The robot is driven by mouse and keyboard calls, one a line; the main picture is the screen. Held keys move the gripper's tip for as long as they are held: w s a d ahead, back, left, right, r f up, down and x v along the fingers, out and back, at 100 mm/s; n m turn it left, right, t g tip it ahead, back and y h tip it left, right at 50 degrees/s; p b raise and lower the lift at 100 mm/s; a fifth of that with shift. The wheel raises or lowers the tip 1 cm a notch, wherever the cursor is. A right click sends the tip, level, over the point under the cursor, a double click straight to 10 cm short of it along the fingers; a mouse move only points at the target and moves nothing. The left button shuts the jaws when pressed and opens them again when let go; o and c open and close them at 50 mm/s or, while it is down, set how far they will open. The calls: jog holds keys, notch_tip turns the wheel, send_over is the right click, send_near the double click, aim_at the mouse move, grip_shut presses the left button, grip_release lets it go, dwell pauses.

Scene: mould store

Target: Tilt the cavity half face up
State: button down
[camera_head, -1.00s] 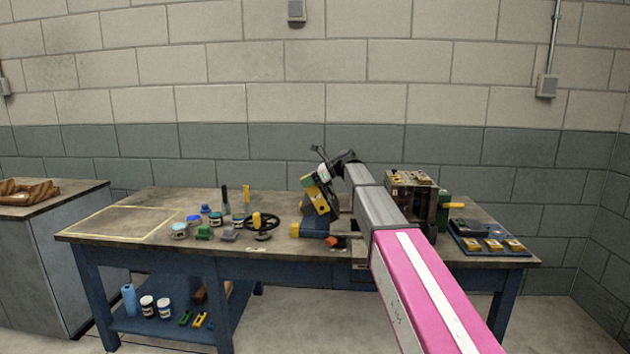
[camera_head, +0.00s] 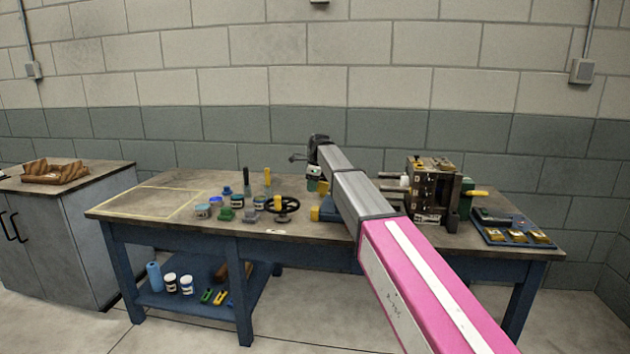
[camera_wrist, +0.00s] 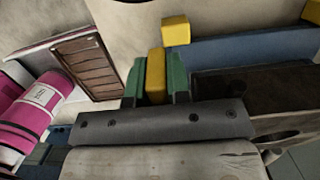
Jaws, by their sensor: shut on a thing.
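In the wrist view my gripper (camera_wrist: 157,62) has its two green fingers closed on a yellow bar (camera_wrist: 155,78). A dark block (camera_wrist: 262,90) lies to the right of the fingers; I cannot tell whether it is the cavity half. Beyond it runs a blue beam (camera_wrist: 255,48) with a separate yellow block (camera_wrist: 176,30) at its end. In the head view my arm covers most of the held thing, so its tilt cannot be read there. A blue and yellow part (camera_head: 325,212) shows on the bench left of my arm.
A steel mould block (camera_head: 432,190) stands on the bench (camera_head: 270,232) right of my arm. A blue tray (camera_head: 500,236) with brass-coloured pieces is at the right end. Jars, a black handwheel (camera_head: 287,205) and small blocks stand left. The yellow-outlined area (camera_head: 150,202) is clear.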

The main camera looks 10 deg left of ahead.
jog(key=shift+a+f+h, duration=0.15)
jog(key=shift+f+h, duration=0.75)
jog(key=shift+f, duration=0.4)
jog(key=shift+s+f, duration=0.1)
jog(key=shift+f, duration=0.05)
jog(key=c, duration=1.1)
grip_release()
notch_tip(320, 180, up, 11)
jog(key=shift+a, duration=0.15)
